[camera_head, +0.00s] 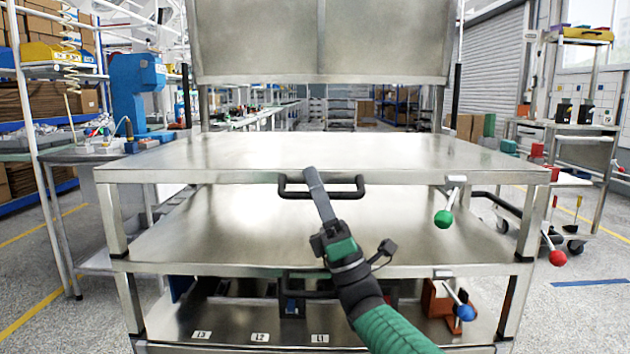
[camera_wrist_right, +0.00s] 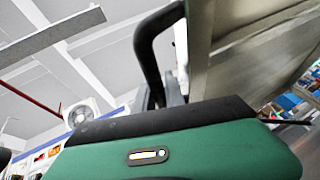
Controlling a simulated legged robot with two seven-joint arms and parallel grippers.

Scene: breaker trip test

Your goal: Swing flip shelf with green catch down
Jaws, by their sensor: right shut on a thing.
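The flip shelf (camera_head: 240,150) is a flat metal panel that looks level at the top of the metal rack. A black bar handle (camera_head: 348,193) sits on its front edge. The green catch (camera_head: 443,218), a lever with a green ball, hangs at the right of that edge. My right gripper (camera_head: 317,184) is shut on the handle near its middle; its fingertips hide part of the bar. In the right wrist view the handle (camera_wrist_right: 146,50) curves up beyond my green gripper body, beside the shelf's metal edge (camera_wrist_right: 203,45). My left gripper is not in view.
A middle shelf (camera_head: 220,235) lies below, with a lower handle and a blue-balled lever (camera_head: 465,312) under it. A red-balled lever (camera_head: 557,258) is at the right. An upright metal panel (camera_head: 380,40) stands behind. Labels L1, L2 and L3 mark the bottom shelf.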

